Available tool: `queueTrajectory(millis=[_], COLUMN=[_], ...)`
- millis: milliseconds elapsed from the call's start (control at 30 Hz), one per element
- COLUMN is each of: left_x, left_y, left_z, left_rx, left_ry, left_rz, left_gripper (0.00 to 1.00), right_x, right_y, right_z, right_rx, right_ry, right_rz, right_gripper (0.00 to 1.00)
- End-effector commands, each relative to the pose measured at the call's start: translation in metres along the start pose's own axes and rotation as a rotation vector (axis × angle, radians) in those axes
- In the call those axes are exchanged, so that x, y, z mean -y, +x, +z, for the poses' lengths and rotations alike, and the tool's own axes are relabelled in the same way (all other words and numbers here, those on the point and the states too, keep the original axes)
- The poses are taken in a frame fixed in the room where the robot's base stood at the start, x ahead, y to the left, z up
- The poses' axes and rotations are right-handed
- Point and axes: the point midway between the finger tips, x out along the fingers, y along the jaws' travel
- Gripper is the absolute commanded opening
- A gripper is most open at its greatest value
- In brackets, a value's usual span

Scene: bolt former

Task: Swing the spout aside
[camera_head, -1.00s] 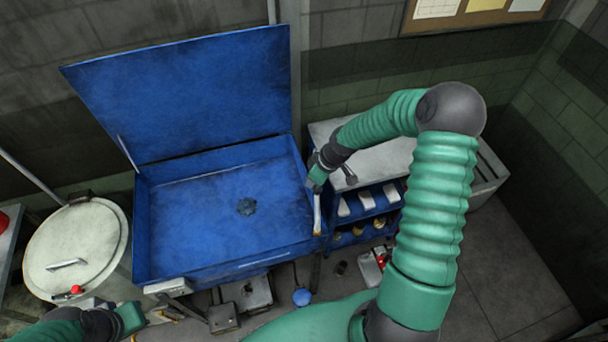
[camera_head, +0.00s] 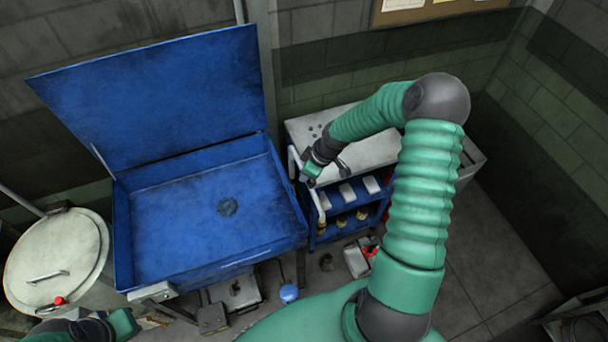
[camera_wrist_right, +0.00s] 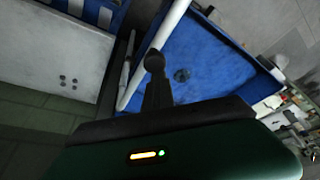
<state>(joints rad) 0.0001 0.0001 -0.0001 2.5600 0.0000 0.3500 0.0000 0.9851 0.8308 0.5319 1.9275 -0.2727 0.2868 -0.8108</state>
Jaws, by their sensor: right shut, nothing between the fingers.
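The spout (camera_head: 319,203) is a thin pale tube beside the right wall of the blue basin (camera_head: 180,240) in the head view. Its lower end lies just outside that wall, in front of the blue shelves. In the right wrist view the spout (camera_wrist_right: 152,55) runs slantwise across the basin's edge. My right gripper (camera_head: 307,175) is shut and empty, close against the spout; whether they touch I cannot tell. Its dark finger (camera_wrist_right: 155,75) shows beside the tube in the wrist view. My left gripper (camera_head: 124,322) is partly cut off at the bottom left; its jaws are unclear.
The basin's blue lid (camera_head: 155,100) stands open behind it. A round lidded drum (camera_head: 58,255) is on the left. A grey-topped cabinet (camera_head: 372,152) with shelves of small parts stands to the right. Pedals and a blue ball (camera_head: 289,293) are on the floor in front.

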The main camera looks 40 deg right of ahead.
Motion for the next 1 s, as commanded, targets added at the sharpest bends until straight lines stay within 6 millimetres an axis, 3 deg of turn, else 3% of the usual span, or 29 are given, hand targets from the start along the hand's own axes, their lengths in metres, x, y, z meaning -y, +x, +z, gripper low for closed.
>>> queueTrajectory(millis=[233,467,800,1000], left_x=[0.000,0.000,0.000,0.000], left_y=[0.000,0.002,0.022,0.024], left_z=[0.000,0.001,0.005,0.006], left_rx=[0.000,0.000,0.000,0.000], left_ry=[0.000,0.000,0.000,0.000], left_rz=[0.000,0.000,0.000,0.000], left_gripper=[0.00,0.00,0.00,0.00], right_x=[0.000,0.011,0.000,-0.002], right_y=[0.001,0.008,-0.073,-0.091], right_z=[0.002,-0.031,-0.029,-0.032], right_rx=[0.009,0.006,0.003,0.004], right_ry=[0.004,-0.001,0.004,0.003], right_rz=[0.000,0.001,0.007,0.002], right_gripper=[0.00,0.00,0.00,0.00])
